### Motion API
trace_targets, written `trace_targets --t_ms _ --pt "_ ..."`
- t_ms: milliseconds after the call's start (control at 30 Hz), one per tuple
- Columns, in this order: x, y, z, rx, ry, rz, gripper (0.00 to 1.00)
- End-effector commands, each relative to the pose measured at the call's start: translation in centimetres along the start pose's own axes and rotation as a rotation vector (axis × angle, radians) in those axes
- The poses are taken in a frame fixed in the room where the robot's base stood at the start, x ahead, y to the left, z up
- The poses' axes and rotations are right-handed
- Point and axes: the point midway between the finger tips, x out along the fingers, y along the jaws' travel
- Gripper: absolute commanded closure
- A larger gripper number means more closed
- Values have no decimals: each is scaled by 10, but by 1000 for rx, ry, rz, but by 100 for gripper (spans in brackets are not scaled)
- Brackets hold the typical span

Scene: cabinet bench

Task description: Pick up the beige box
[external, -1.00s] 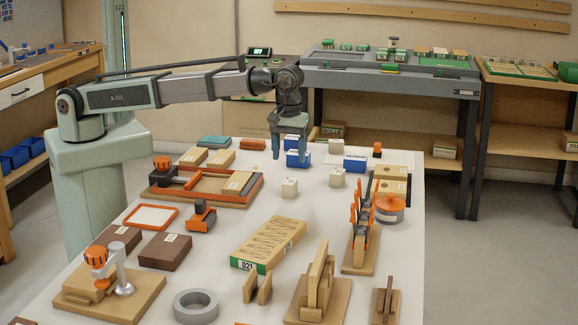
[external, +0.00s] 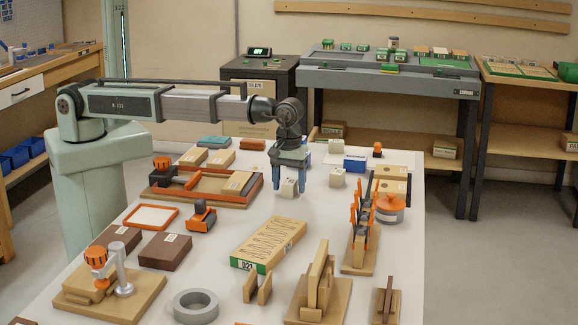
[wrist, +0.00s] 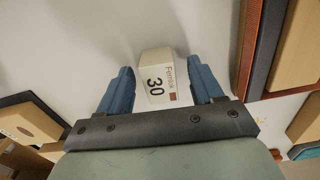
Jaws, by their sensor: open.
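A small beige box (external: 289,188) stands on the white table under my gripper (external: 288,182). In the wrist view the beige box (wrist: 157,78) shows a printed label with the number 30. My gripper (wrist: 160,75) points down and is open, with one blue finger on each side of the box. Gaps show between the box and both fingers in the wrist view.
An orange-edged wooden frame (external: 258,187) lies close on the left. A wooden rack with orange clamps (external: 362,240) stands front right.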

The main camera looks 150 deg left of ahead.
Motion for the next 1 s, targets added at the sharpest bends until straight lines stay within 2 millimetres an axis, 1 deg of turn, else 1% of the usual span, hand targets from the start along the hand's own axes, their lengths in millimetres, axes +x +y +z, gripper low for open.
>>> trace_targets --t_ms 233,833,1000 --pt "2 0 0 0 0 1 34" --pt "2 0 0 0 0 0 92" --pt "2 0 0 0 0 0 92"
